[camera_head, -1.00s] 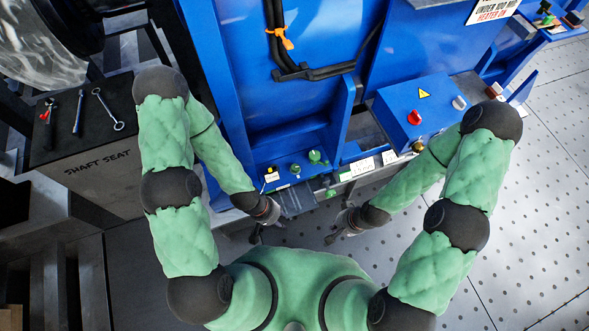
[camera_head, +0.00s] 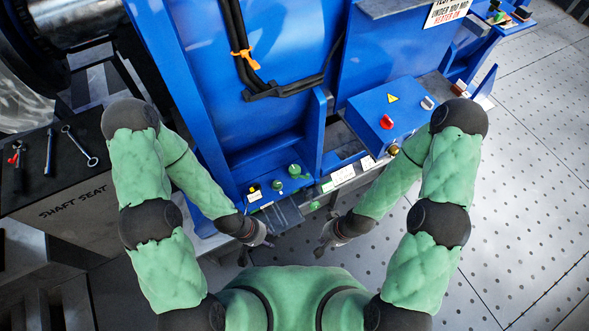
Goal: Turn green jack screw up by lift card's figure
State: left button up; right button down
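Green jack-screw parts show on the blue machine's lower ledge: a larger green knob (camera_head: 295,171) and a smaller green one (camera_head: 278,185) left of it. Another small green piece (camera_head: 314,206) sits lower, by the front edge. White cards stand along the ledge, one larger card (camera_head: 343,174) and a smaller card (camera_head: 368,162); their writing is too small to read. My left gripper (camera_head: 268,240) is in front of the ledge, below the green knobs and apart from them. My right gripper (camera_head: 322,246) is right of it, also apart. Finger openings are too small to tell.
A blue box (camera_head: 387,112) with a red knob and a pale knob stands right of the ledge. A dark-topped stand (camera_head: 60,185) marked SHAFT SEAT holds tools at left. Perforated floor (camera_head: 510,190) is clear at right.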

aim_at(294, 171)
jog(key=l+u, duration=0.25)
jog(key=u, duration=0.2)
jog(key=l+u, duration=0.4)
jog(key=j, duration=0.1)
